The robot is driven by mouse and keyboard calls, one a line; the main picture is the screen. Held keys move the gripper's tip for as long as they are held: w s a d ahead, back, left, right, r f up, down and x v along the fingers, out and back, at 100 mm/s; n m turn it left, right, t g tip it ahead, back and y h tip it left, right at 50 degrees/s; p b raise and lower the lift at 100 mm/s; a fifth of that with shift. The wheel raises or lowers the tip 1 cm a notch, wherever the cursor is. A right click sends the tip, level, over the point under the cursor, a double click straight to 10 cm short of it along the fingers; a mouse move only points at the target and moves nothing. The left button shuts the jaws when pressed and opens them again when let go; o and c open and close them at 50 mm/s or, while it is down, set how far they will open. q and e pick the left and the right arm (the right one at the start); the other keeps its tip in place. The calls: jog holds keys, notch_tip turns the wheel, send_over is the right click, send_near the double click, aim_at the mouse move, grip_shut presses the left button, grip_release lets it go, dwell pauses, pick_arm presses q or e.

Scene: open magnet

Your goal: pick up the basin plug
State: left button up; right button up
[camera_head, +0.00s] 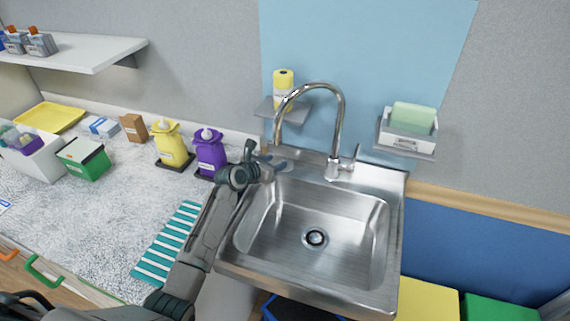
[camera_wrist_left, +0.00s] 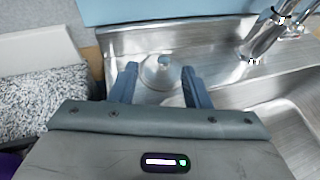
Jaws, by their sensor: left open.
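The basin plug (camera_wrist_left: 158,77) is a round, greyish disc with a small pale blue-green knob on top. It lies on the steel rim at the back left of the sink (camera_head: 330,285). My left gripper (camera_head: 274,162) is over that back left corner in the head view. In the left wrist view its two blue-grey fingers (camera_wrist_left: 160,69) are open, with the plug showing between and beyond them. I cannot tell how high the fingers are above the rim. In the head view the gripper mostly hides the plug. My right gripper is in neither view.
A curved faucet (camera_head: 341,120) stands to the right of the gripper. Purple (camera_head: 209,155) and yellow (camera_head: 171,146) pump bottles stand to its left. A small shelf with a yellow bottle (camera_head: 283,85) is above. A striped teal mat (camera_head: 168,245) lies on the counter.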

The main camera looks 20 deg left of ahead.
aim_at(282, 161)
pick_arm(q)
jog(key=x, duration=0.3)
jog(key=shift+d+f+p, duration=0.1)
jog(key=shift+d+p, duration=0.25)
jog(key=shift+w+d+f, duration=0.2)
jog(key=shift+w+f, duration=0.15)
jog(key=shift+w, duration=0.2)
jog(key=shift+s, duration=0.1)
jog(key=shift+c, duration=0.2)
grip_shut()
